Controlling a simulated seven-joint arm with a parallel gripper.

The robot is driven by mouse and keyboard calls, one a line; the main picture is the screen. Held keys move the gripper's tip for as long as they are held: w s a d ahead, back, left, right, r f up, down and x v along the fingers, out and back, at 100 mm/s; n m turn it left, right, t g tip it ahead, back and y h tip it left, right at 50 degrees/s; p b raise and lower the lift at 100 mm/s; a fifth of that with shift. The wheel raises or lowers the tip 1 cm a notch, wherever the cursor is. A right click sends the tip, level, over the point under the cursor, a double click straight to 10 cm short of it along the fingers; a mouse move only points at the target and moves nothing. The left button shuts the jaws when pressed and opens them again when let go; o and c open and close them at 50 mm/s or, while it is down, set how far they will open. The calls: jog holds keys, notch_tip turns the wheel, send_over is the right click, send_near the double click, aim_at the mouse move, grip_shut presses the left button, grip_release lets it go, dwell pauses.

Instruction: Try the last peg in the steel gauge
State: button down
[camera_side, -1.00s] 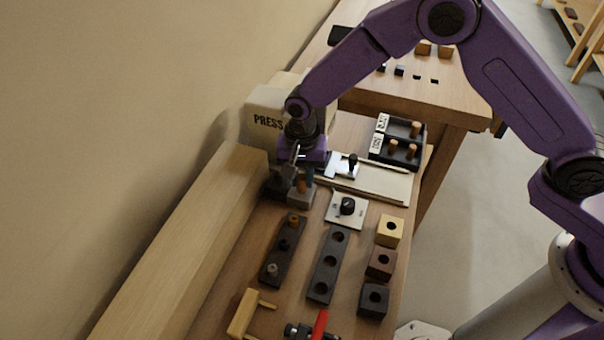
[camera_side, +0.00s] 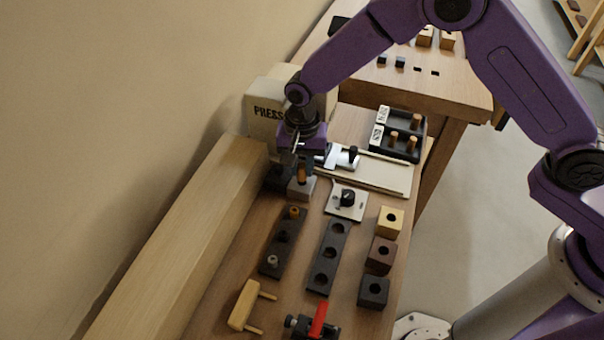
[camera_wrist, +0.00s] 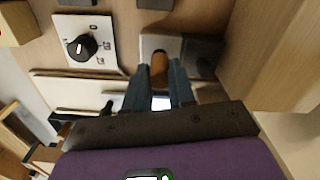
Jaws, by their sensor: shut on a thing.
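A wooden peg (camera_side: 301,174) is held between the fingers of my gripper (camera_side: 303,168). In the wrist view the peg (camera_wrist: 158,70) shows as an orange-brown cylinder between the two blue-grey fingertips (camera_wrist: 159,78). The pale steel gauge block (camera_side: 300,188) is directly at the peg's lower end; it also shows in the wrist view (camera_wrist: 160,43). The peg looks upright over the gauge, but I cannot tell whether its tip is in a hole. A black tray (camera_side: 399,152) with white labels at the back right holds several wooden pegs.
A dark block (camera_side: 278,178) adjoins the gauge, beside the long wooden beam (camera_side: 190,235). The press (camera_side: 262,100) stands close behind. A dial plate (camera_side: 346,201) is at the right. Dark peg strips (camera_side: 328,257) and holed cubes (camera_side: 380,255) are in front.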

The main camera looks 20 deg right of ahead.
aim_at(302, 165)
jog(key=shift+r, duration=1.85)
